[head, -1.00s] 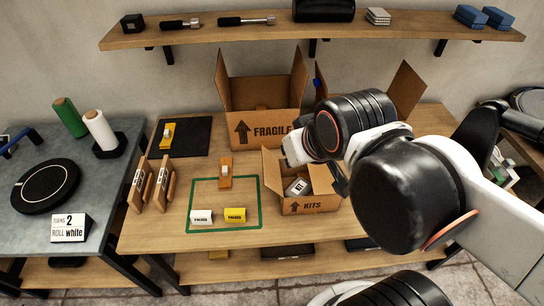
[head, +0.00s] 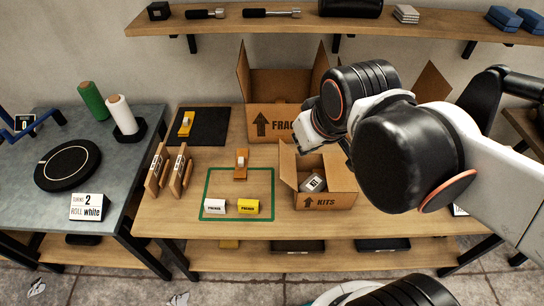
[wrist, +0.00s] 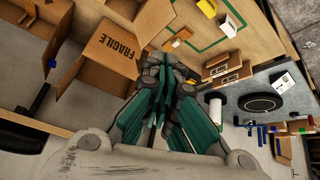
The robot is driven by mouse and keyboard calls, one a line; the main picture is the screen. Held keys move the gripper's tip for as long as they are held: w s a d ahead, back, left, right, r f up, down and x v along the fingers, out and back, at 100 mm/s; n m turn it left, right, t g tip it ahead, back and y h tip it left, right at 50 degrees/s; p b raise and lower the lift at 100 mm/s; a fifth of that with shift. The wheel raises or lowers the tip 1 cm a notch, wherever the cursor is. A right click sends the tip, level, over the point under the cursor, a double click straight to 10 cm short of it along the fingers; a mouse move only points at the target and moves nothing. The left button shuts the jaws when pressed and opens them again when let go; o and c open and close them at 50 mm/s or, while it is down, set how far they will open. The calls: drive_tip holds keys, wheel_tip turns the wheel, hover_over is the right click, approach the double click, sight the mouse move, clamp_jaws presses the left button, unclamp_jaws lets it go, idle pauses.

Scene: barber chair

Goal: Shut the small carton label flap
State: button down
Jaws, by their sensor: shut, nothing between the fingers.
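The small brown carton marked KITS (head: 341,201) stands open on the wooden table, with a grey-white boxed item (head: 313,183) inside. Its left flap (head: 288,164) stands up; its right side is partly hidden behind my arm. I cannot tell which flap is the label flap. My gripper (head: 312,130) is above and behind the small carton, in front of the larger carton, apart from the small one as far as I can see. In the wrist view its teal fingers (wrist: 165,72) are shut and empty beside the FRAGILE carton.
The large open FRAGILE carton (head: 262,112) stands close behind. A green square outline (head: 206,183) holds a white block (head: 215,206) and a yellow block (head: 248,206). Wooden stands (head: 176,172) are at the left. A shelf (head: 220,24) runs above.

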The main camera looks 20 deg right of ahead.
sight(288, 165)
drive_tip(key=w+a+f+n+g+h, duration=0.1)
drive_tip(key=w+a+f+n+g, duration=0.1)
drive_tip(key=w+n, duration=0.3)
drive_tip(key=w+a+f+n+g, duration=0.2)
drive_tip(key=w+f, duration=0.1)
drive_tip(key=w, duration=0.4)
drive_tip(key=w+a+f+n+g+h+b, duration=0.1)
drive_tip(key=w+a+f+n+g, duration=0.15)
drive_tip(key=f, duration=0.35)
drive_tip(key=w+a+f+n+g+h, duration=0.1)
drive_tip(key=w+a+f+n, duration=0.1)
drive_tip(key=w+f+n, duration=0.25)
wheel_tip(288, 165, down, 10)
drive_tip(key=s+d+m+b, duration=0.1)
drive_tip(key=d+b, duration=0.2)
drive_tip(key=b, duration=0.1)
drive_tip(key=d+r, duration=0.1)
drive_tip(key=s+d+r, duration=0.1)
drive_tip(key=d, duration=0.1)
drive_tip(key=shift+r, duration=0.35)
